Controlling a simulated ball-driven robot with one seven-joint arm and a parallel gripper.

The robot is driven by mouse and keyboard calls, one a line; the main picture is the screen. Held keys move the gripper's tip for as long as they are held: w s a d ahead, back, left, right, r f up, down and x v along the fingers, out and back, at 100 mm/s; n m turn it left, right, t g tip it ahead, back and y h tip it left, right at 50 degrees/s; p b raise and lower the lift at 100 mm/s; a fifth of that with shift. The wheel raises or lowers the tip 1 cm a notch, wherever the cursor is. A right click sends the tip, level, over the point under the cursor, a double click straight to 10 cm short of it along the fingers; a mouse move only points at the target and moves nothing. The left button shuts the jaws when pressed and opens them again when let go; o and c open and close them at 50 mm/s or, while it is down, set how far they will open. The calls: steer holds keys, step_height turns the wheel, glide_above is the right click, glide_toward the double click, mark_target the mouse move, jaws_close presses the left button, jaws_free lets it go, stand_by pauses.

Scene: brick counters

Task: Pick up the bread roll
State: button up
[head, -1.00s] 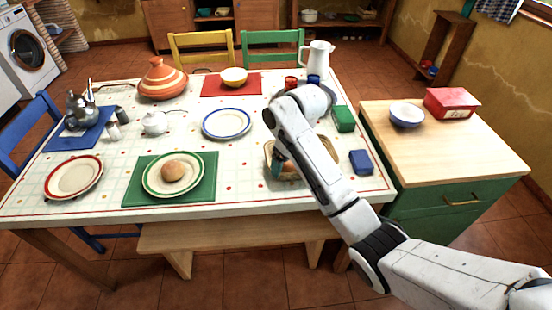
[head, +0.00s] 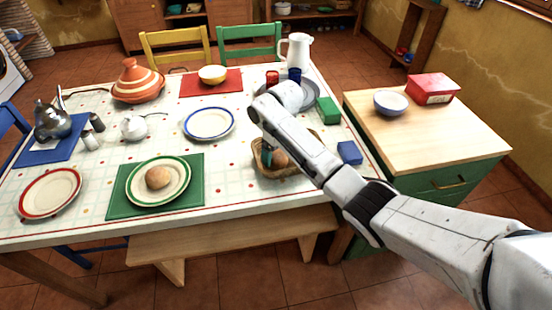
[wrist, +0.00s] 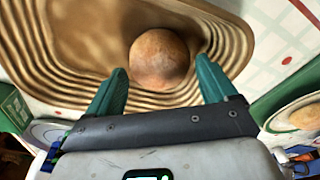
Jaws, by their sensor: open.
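A round brown bread roll (wrist: 159,59) lies in a ribbed tan basket (wrist: 60,70) in the wrist view. My gripper (wrist: 160,84) is open, its two green fingers at the basket, one on either side of the roll's near edge, with no grip on it. In the head view the roll (head: 280,158) shows partly beside my arm in the basket (head: 270,172), and my gripper (head: 267,156) is largely hidden by the arm. Another bread roll (head: 159,177) sits on a green-rimmed plate (head: 145,198) on the left.
A blue box (head: 349,152) and a green box (head: 328,110) stand right of the basket. A white pitcher (head: 297,55), a red cup (head: 272,77) and a blue cup (head: 294,75) stand behind. A blue-rimmed plate (head: 208,123) lies to the left.

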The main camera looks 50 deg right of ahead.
steer(key=shift+w+f, duration=0.15)
steer(key=shift+f, duration=1.15)
steer(key=shift+c, duration=0.4)
steer(key=c, duration=0.6)
steer(key=shift+r, duration=0.15)
steer(key=shift+r, duration=0.3)
step_height(320, 180, up, 2)
steer(key=s+a+r+p, duration=0.1)
steer(key=s+r+p, duration=0.6)
steer(key=s+r, duration=0.3)
steer(key=s, duration=0.4)
steer(key=shift+a, duration=0.2)
